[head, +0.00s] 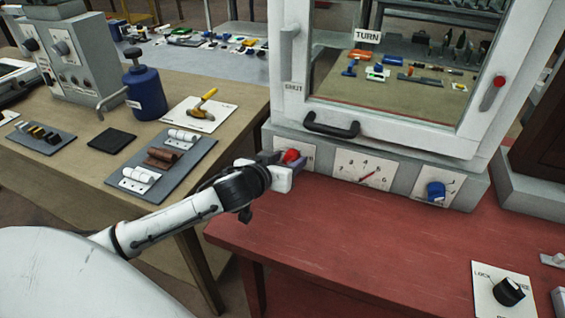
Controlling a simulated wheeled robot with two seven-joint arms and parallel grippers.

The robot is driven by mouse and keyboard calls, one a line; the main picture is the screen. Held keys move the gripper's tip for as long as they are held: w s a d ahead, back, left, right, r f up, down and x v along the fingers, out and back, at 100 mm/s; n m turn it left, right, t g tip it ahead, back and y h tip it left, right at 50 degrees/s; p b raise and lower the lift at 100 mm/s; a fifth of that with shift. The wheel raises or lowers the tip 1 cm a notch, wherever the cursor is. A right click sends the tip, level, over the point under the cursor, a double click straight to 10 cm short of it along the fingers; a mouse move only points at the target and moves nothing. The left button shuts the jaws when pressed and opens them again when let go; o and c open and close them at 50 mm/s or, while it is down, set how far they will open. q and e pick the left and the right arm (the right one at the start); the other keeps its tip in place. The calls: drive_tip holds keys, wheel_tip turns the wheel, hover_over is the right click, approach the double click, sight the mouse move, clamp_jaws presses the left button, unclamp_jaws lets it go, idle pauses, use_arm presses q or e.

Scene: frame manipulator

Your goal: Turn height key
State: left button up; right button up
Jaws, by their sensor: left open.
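A red knob (291,155) sits on the left panel of the grey base under a white framed cabinet (291,60). My left gripper (284,161) is at this knob, open, with one finger on each side of it. I cannot tell whether the fingers touch it. The gripper hides most of that panel and its label, so I cannot read whether it is the height key. A dial with a red needle (366,176) is in the middle of the base. A blue knob (436,190) is on the right panel. My right gripper is out of view.
A black handle (331,125) is just above the base. A red-tipped lever (498,82) is on the right of the frame. A black lock knob (508,291) is at the front right of the red table (380,250).

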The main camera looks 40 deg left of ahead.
use_arm(q)
drive_tip(key=v, duration=1)
drive_tip(key=shift+s+d, duration=0.1)
